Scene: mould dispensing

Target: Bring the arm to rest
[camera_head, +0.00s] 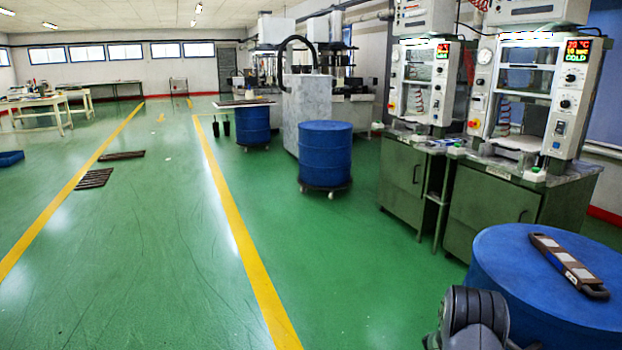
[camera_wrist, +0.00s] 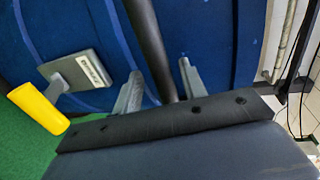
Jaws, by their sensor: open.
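My gripper (camera_wrist: 160,78) shows in the wrist view with its two grey fingers apart, in front of a blue surface. A dark round bar runs down between the fingers; I cannot tell what it belongs to or whether they touch it. In the head view, part of my dark grey arm (camera_head: 474,312) shows at the bottom edge, beside the near blue drum (camera_head: 510,285). The gripper cannot be made out there.
A long brown-and-white piece with a dark handle (camera_head: 568,264) lies on the near drum. Two presses on green cabinets (camera_head: 492,210) stand behind it. Another blue drum (camera_head: 325,155) stands further back. In the wrist view, a yellow handle (camera_wrist: 37,109) juts out. Green floor at left is largely clear.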

